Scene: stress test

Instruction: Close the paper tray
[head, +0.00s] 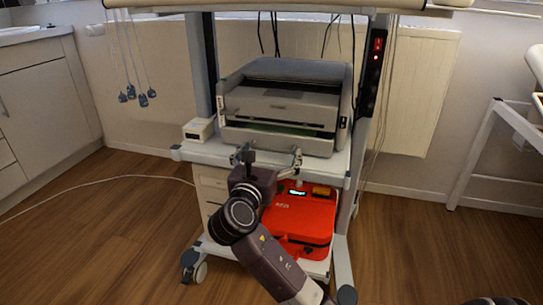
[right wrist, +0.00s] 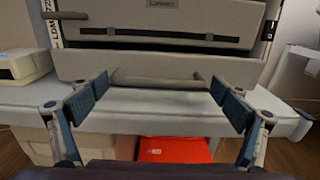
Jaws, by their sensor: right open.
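The grey-white printer (head: 285,97) stands on the upper shelf of a cart. Its paper tray (head: 270,139) is the low front part, which appears to stick out a little, with a dark, greenish gap above it. In the right wrist view the tray front (right wrist: 85,66) spans the picture, with a grey handle-like lip (right wrist: 160,78) at its lower middle. My right gripper (head: 268,156) is open and empty in front of the tray. Its fingers (right wrist: 160,90) spread to either side of the lip; I cannot tell whether they touch the tray. My left gripper is not in view.
A small white box (head: 198,130) sits left of the printer on the shelf (head: 205,152). A red case (head: 300,222) lies below, beside a drawer unit (head: 211,187). Cart posts flank the printer; cables hang at the right post. Floor is open at left.

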